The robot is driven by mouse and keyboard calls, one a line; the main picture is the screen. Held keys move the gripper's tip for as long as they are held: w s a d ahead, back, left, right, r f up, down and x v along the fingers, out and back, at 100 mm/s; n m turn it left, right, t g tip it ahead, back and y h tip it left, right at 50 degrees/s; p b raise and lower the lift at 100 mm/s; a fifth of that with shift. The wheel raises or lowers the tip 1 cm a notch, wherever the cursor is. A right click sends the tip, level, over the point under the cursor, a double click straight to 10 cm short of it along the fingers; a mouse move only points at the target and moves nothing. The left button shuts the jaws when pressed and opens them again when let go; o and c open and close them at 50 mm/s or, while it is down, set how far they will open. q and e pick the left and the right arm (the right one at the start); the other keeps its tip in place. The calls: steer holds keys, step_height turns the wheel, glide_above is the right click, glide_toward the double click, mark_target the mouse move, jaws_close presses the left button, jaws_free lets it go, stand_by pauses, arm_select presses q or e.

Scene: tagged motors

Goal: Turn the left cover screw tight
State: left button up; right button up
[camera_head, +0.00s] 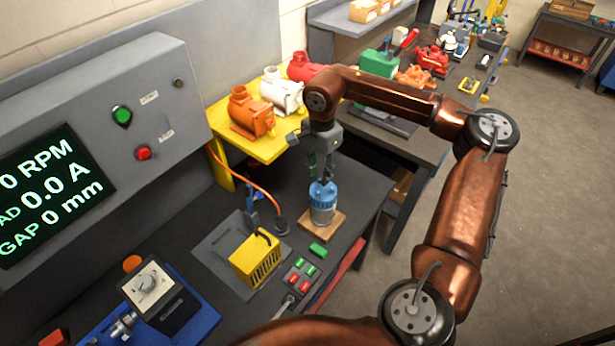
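The cover screws are too small to make out, so the left one cannot be told apart. My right gripper (322,174) points down directly over the blue cover, with its fingertips at or just above the top. Whether it touches the cover, or holds a tool or screw, cannot be told. My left gripper is not in view.
A yellow slotted box (256,261) stands left of the motor, with a green block (318,250) and a button panel (300,276) in front. A grey panel with a screen (50,195) stands at left. Several motors sit on a yellow shelf (262,148) behind.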

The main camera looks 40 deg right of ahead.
mark_target(318, 192)
steer(key=shift+w+d+f, duration=0.1)
steer(key=shift+w+f, duration=0.1)
steer(key=shift+w, duration=0.1)
steer(key=shift+w+f, duration=0.1)
steer(key=shift+f, duration=0.3)
steer(key=f, duration=0.3)
steer(key=shift+s+f, duration=0.3)
step_height(318, 192, down, 2)
steer(key=shift+w+f, duration=0.1)
steer(key=shift+w, duration=0.05)
steer(key=shift+f, duration=0.35)
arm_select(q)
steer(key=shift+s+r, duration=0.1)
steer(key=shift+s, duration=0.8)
arm_select(e)
jaws_close()
